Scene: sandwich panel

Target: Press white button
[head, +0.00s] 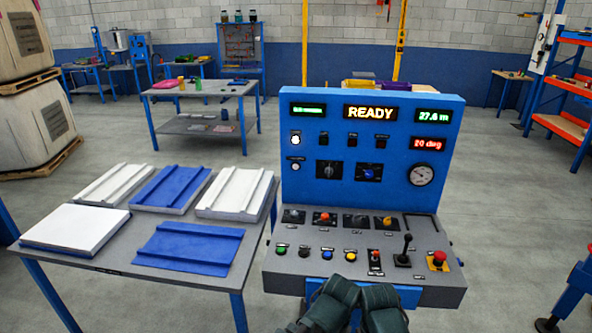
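A blue control panel (400,195) with a sloping grey console stands at the centre right. On the left of its upright face a round white button or lamp (295,140) shows, with a smaller white round one (295,167) below it. Which of them is a button cannot be told at this size. The console's front row holds a green button (281,250), a dark one (304,252), a blue one (327,255) and a yellow one (351,257). Two dark parts of my arms show at the bottom edge by the console front. No gripper fingers are visible.
A red mushroom button (438,258) and a black joystick (405,248) sit at the console's right. The upright face carries a READY display (370,113) and a gauge (421,175). A table with white and blue panels (188,246) stands left. Floor right of the console is mostly clear.

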